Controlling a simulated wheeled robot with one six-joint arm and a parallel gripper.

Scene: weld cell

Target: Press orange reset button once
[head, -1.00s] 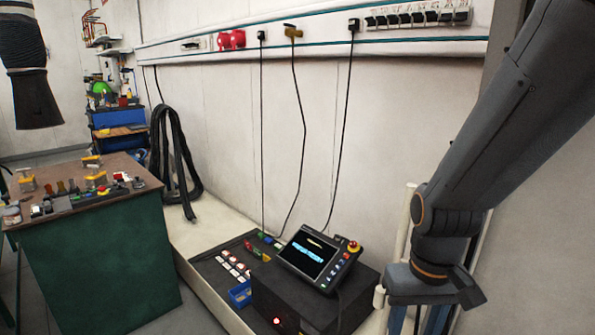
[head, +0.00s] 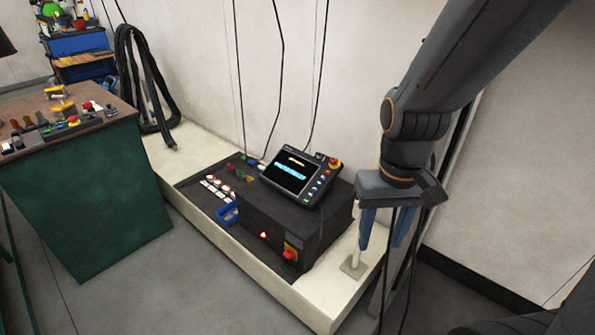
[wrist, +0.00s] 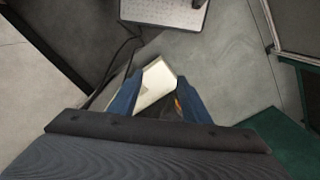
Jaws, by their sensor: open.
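No button in the head view is clearly orange. The black control box (head: 255,222) has a small glowing red-orange light or button (head: 263,235) on its front face; I cannot tell which. To its right is a red mushroom button on a yellow plate (head: 290,252). A teach pendant (head: 293,173) with a red stop knob (head: 335,163) lies on the box. My gripper (head: 384,240) is open and empty, blue fingers pointing down, right of the box and apart from it. In the wrist view my gripper (wrist: 157,97) shows both fingers, with a small orange patch (wrist: 178,104) by the right one.
The box stands on a low cream platform (head: 325,300) with a dark mat. A green workbench (head: 90,200) stands at left. Cables hang along the wall. The floor in front is clear.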

